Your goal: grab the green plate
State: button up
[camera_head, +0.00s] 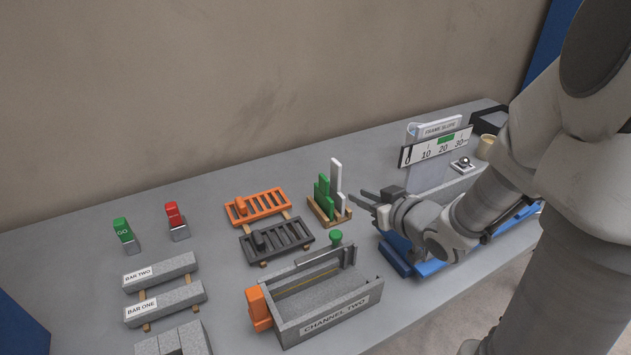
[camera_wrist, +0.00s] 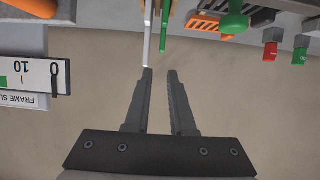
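In the wrist view, a green plate (camera_wrist: 165,28) shows edge-on ahead of the gap between the fingertips (camera_wrist: 160,72). The white plate (camera_wrist: 148,35) lines up with the left fingertip; contact cannot be told.
An orange grate (camera_head: 270,203) and a dark grate (camera_head: 284,240) lie left of the rack. A grey channel box (camera_head: 330,305) with a green knob (camera_head: 336,237) stands in front. A scale board (camera_head: 425,148) stands behind and right of my gripper. Red (camera_head: 173,212) and green (camera_head: 121,227) switches are farther left.

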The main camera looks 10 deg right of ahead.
aim_at(328, 183)
jog(key=b+x, duration=0.2)
jog(key=x, duration=1)
jog(key=shift+a+b, duration=0.1)
jog(key=shift+b, duration=0.3)
jog(key=b+x, duration=0.1)
jog(key=x, duration=0.4)
jog(key=shift+w+a+f, duration=0.1)
jog(key=shift+f, duration=0.1)
grip_shut()
dwell(0.4)
